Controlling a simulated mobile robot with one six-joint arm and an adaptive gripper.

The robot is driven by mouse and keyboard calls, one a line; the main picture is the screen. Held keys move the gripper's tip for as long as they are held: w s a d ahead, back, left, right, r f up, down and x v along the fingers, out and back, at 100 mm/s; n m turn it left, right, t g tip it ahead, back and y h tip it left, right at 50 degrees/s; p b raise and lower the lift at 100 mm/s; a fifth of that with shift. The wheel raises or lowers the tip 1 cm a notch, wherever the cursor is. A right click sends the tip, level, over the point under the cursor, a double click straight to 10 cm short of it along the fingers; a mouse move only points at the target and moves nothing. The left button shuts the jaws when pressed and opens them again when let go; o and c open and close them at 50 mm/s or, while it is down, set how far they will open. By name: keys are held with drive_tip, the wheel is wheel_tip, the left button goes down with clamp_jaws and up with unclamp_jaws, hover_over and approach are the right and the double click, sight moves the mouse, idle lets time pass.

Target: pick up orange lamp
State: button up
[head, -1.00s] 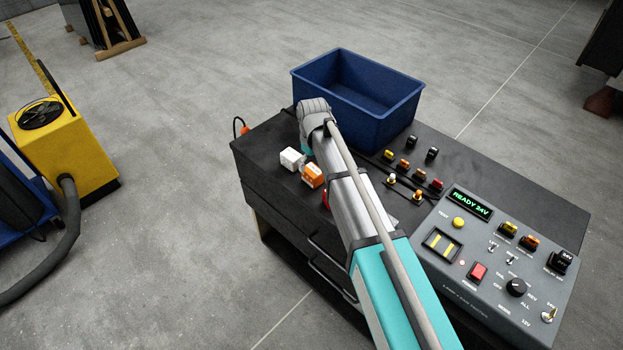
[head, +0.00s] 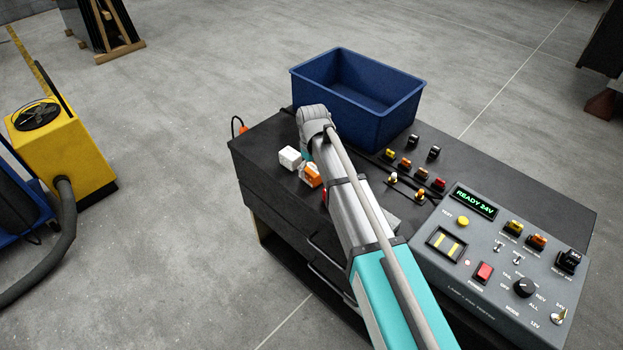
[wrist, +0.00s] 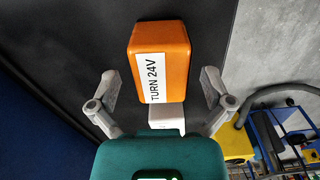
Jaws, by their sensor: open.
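The orange lamp (head: 314,179) is a small block with a white label, lying on the dark bench top (head: 262,150) by its left edge. In the wrist view the orange lamp (wrist: 174,50) is large, and its label reads "TURN 24V". My gripper (wrist: 159,80) is open, one finger towards each side of the lamp, with visible gaps. I cannot tell how far above it the fingers are. In the head view my arm hides most of the fingers. A white block (head: 290,158) sits close beside the orange lamp; it also shows partly in the wrist view (wrist: 166,116).
A blue bin (head: 357,95) stands at the back of the bench. Several small coloured lamps (head: 404,163) stand right of my arm, near a grey test panel (head: 478,262) reading "READY 24V". A yellow machine (head: 65,150) with a hose is on the floor at left.

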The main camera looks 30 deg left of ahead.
drive_tip(key=shift+f+b, duration=0.75)
drive_tip(key=shift+f, duration=0.3)
drive_tip(key=c, duration=1.2)
drive_tip(key=shift+r, duration=0.15)
drive_tip(key=shift+c, duration=0.2)
drive_tip(key=shift+r+p, duration=0.9)
drive_tip(key=shift+p, duration=0.15)
drive_tip(key=s+d+r+p, duration=0.6)
drive_tip(key=s+r+p, duration=0.5)
drive_tip(key=s, duration=0.1)
drive_tip(key=shift+s, duration=0.3)
drive_tip(key=shift+s, duration=0.1)
